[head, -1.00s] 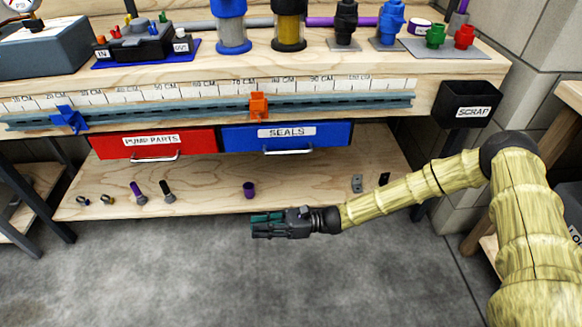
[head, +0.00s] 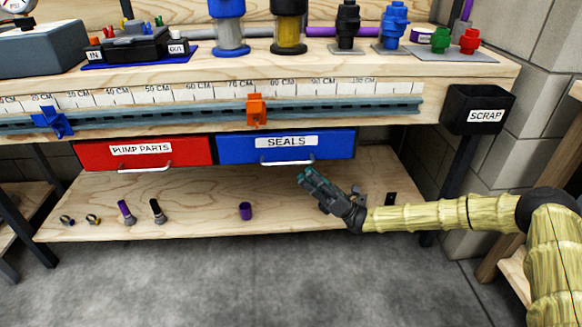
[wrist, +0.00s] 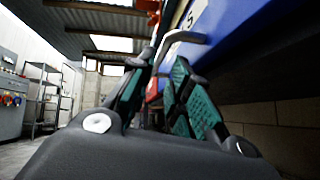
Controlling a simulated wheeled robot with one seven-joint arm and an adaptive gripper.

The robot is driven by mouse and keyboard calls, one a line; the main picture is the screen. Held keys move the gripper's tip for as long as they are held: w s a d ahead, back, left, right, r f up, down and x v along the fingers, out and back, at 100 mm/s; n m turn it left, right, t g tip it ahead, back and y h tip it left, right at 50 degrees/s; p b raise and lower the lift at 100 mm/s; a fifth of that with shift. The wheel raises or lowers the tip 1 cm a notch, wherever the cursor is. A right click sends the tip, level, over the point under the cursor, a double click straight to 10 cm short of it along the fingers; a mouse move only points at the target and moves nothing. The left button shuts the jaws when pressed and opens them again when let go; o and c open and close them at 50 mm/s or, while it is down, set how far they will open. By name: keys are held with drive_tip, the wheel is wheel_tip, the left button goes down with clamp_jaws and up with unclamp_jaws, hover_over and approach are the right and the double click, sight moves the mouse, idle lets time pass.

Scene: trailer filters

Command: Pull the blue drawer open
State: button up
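The blue drawer (head: 235,151), labelled SEALS, hangs shut under the workbench beside the red drawer. Its pale bar handle (head: 287,162) runs along the lower front. My gripper (head: 305,174) is just below and right of the handle, pointing up and left. In the wrist view the blue drawer (wrist: 245,40) fills the upper right, and its handle (wrist: 185,37) shows beyond the fingertips. The teal-padded fingers of my gripper (wrist: 163,60) are apart, with nothing seen held between them. Whether a finger touches the handle I cannot tell.
The red PUMP PARTS drawer (head: 90,156) is shut at the left. A lower shelf (head: 200,212) holds a purple cup (head: 245,211) and several small parts. A black SCRAP bin (head: 480,98) hangs at the right. The floor (head: 250,280) in front is clear.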

sight(291, 164)
drive_tip(key=b+x, duration=0.2)
drive_tip(key=x, duration=0.5)
drive_tip(key=shift+a+r, duration=0.1)
drive_tip(key=shift+a, duration=0.1)
clamp_jaws()
